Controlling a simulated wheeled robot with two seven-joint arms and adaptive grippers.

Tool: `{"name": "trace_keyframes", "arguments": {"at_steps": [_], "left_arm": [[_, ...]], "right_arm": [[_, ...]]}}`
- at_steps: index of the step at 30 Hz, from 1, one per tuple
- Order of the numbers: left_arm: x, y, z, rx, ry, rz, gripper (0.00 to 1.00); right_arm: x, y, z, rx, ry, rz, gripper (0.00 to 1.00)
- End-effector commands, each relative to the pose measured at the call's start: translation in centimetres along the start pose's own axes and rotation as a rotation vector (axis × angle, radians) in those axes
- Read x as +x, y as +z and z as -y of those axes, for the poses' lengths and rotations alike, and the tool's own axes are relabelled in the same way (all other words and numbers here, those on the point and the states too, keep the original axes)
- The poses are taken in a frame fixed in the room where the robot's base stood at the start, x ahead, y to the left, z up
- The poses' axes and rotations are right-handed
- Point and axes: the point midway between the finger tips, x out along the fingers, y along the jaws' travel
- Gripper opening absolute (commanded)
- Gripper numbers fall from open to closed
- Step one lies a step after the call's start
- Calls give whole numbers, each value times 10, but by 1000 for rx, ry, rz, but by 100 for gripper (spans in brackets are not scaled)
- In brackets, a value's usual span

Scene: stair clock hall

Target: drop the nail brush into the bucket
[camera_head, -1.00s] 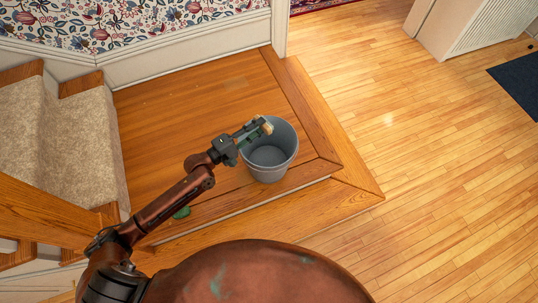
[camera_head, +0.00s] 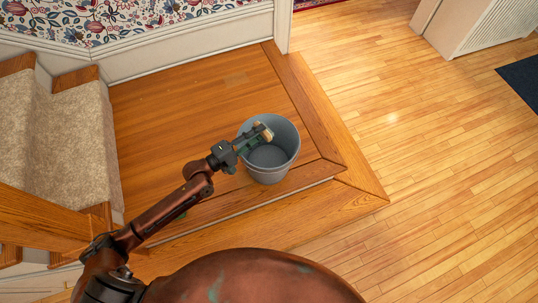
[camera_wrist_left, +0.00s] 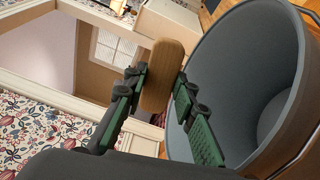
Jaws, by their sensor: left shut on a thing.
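The grey bucket (camera_head: 270,172) stands on the wooden landing and looks empty inside. My left gripper (camera_head: 258,136) reaches over the bucket's left rim and is shut on the nail brush (camera_head: 267,134), a small tan wooden piece. In the left wrist view the brush (camera_wrist_left: 162,76) sits between the two green-padded fingers (camera_wrist_left: 157,95), with the bucket's open mouth (camera_wrist_left: 240,70) beside it on the right. The brush appears over the opening; its exact height above the rim is hard to tell. My right gripper is not in view.
The bucket stands on a raised wooden landing (camera_head: 180,110) with a stepped edge at the front and right. Carpeted stairs (camera_head: 62,150) rise at the left. The plank floor (camera_head: 430,150) at right is clear.

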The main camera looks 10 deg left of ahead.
Motion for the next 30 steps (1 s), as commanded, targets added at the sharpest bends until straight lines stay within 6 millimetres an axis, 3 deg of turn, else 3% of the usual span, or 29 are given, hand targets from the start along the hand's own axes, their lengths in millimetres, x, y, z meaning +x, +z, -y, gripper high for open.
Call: {"name": "trace_keyframes", "arguments": {"at_steps": [7, 8, 16, 25, 30], "left_arm": [[0, 0, 0, 1, 1, 0, 6], [0, 0, 0, 1, 1, 0, 26], [0, 0, 0, 0, 1, 0, 44], [-1, 0, 0, 0, 0, 0, 46], [-16, 0, 1, 3, -3, 0, 46]], "right_arm": [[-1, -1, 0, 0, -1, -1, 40], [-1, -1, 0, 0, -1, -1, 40], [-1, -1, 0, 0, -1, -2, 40], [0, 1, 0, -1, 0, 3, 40], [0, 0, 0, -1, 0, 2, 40]]}}
